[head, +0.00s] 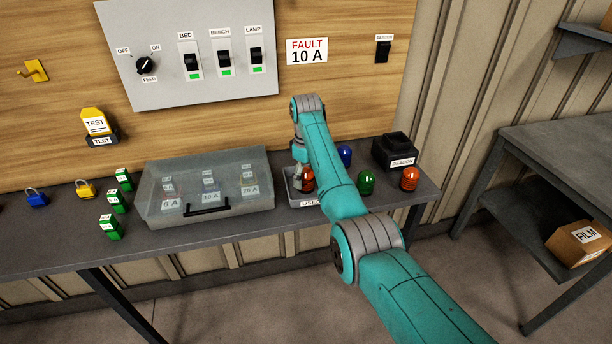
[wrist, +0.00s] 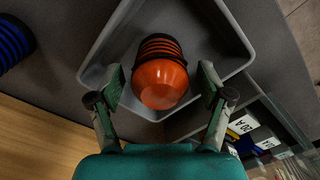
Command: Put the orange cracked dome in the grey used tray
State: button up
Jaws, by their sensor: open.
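An orange dome (wrist: 160,84) with a dark ribbed base lies on its side inside the grey used tray (wrist: 98,76) in the wrist view, near one wall. In the head view the same dome (head: 308,180) shows partly behind my arm, in the tray (head: 290,188) labelled USED. My gripper (wrist: 162,82) is open, with one finger on each side of the dome and gaps between. In the head view my gripper (head: 299,178) is over the tray. A second orange dome (head: 410,178) stands on the bench at the right. I cannot make out a crack on either dome.
A blue dome (head: 345,156) and a green dome (head: 366,182) stand right of the tray, near the black beacon base (head: 395,153). A clear-lidded fuse case (head: 205,188) stands left of the tray. The bench front edge is close.

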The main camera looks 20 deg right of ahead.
aim_at(306, 170)
jog(key=shift+r, duration=0.1)
notch_tip(306, 170, up, 12)
dwell(0.5)
